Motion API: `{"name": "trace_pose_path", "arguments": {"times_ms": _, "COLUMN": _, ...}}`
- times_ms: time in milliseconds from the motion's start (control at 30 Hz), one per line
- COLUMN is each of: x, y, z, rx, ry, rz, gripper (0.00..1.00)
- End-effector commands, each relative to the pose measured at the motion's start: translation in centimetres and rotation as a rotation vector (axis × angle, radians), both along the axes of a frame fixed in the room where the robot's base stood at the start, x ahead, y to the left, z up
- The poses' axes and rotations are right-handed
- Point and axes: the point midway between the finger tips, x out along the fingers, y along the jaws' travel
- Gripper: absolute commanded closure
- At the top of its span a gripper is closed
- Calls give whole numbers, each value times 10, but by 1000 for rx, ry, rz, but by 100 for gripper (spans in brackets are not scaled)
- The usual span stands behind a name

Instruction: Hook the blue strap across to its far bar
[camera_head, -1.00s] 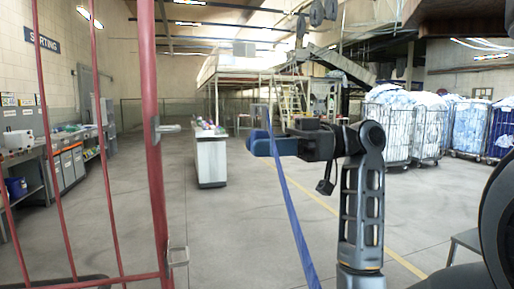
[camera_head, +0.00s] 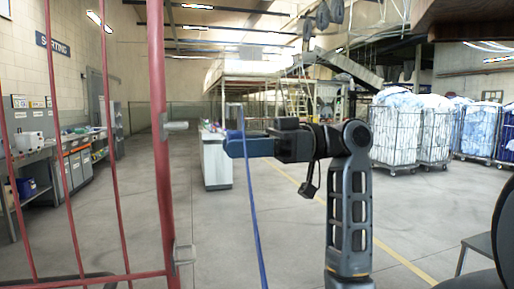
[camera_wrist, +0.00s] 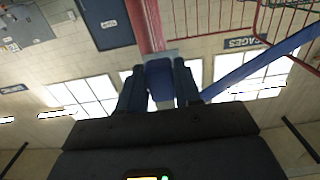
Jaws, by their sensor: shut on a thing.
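My gripper (camera_head: 232,146) is at mid-height, just right of a thick red post (camera_head: 158,150) in the head view, with a gap in the picture between them. It is shut on the end of the blue strap (camera_head: 252,215), which hangs taut and nearly straight down out of the frame. In the wrist view the strap's blue end (camera_wrist: 160,82) sits between my fingers, with a pale grey piece at its tip. The strap also crosses the upper right there (camera_wrist: 258,67). The red post (camera_wrist: 147,25) shows beyond the fingertips. The strap's other end is hidden.
Small metal fittings stick out from the post, an upper one (camera_head: 176,126) and a lower one (camera_head: 183,255). Thin red bars (camera_head: 62,150) stand to its left. Wire carts (camera_head: 397,135) stand far right, a white counter (camera_head: 216,162) behind. The floor between is clear.

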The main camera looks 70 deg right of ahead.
Motion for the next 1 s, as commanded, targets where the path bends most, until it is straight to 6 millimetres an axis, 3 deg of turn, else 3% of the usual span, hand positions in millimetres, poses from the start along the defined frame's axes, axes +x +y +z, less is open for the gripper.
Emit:
{"name": "trace_pose_path", "arguments": {"times_ms": 400, "x": 26, "y": 21, "z": 0, "rx": 0, "ry": -1, "rz": 1, "gripper": 100}}
{"name": "trace_pose_path", "arguments": {"times_ms": 1000, "x": 31, "y": 25, "z": 0, "rx": 0, "ry": -1, "rz": 0, "gripper": 100}}
